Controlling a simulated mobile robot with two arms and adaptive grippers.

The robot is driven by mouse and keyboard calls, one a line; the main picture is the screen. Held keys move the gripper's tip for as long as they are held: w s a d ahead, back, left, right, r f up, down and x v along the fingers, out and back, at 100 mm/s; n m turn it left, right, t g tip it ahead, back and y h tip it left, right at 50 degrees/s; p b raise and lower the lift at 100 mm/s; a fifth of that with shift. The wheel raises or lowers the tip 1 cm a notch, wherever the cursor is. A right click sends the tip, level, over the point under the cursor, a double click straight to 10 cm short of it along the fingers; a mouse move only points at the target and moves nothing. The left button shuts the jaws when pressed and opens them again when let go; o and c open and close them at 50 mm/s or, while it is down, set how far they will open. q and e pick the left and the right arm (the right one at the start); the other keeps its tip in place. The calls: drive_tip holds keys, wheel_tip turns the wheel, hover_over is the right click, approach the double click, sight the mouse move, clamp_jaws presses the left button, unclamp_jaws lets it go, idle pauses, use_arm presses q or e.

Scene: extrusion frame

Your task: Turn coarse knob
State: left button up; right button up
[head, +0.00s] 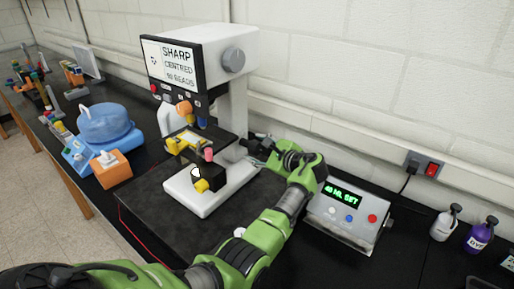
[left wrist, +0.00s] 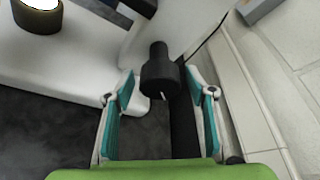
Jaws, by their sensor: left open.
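The white microscope (head: 238,100) stands on a dark mat, with a screen reading "SHARP CENTRED" on its head. In the left wrist view, a black knob with a pale line (left wrist: 160,78) sticks out from the white body. My left gripper (head: 254,146) is at the right side of the microscope, beside its stage. In the left wrist view, my open left gripper (left wrist: 160,100) has its teal-padded fingers on either side of the knob, with gaps on both sides. In the head view I cannot make out this knob clearly against the gripper. My right gripper is out of view.
A grey box with a green display (head: 341,194) stands close to my left arm. White (head: 445,224) and purple (head: 480,235) bottles are at the right. A blue device (head: 104,125) and orange block (head: 109,168) are at the left. The wall runs close behind.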

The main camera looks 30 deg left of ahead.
use_arm(q)
drive_tip(key=c, duration=1.1)
drive_tip(key=shift+f+n+t+b, duration=0.3)
drive_tip(key=shift+n+b, duration=0.2)
drive_tip(key=shift+b, duration=0.25)
drive_tip(key=shift+r+n+t+b, duration=0.2)
drive_tip(key=shift+n+t+b, duration=0.1)
drive_tip(key=shift+n+b, duration=0.1)
drive_tip(key=o, duration=1.1)
drive_tip(key=shift+r, duration=0.1)
drive_tip(key=v, duration=1.2)
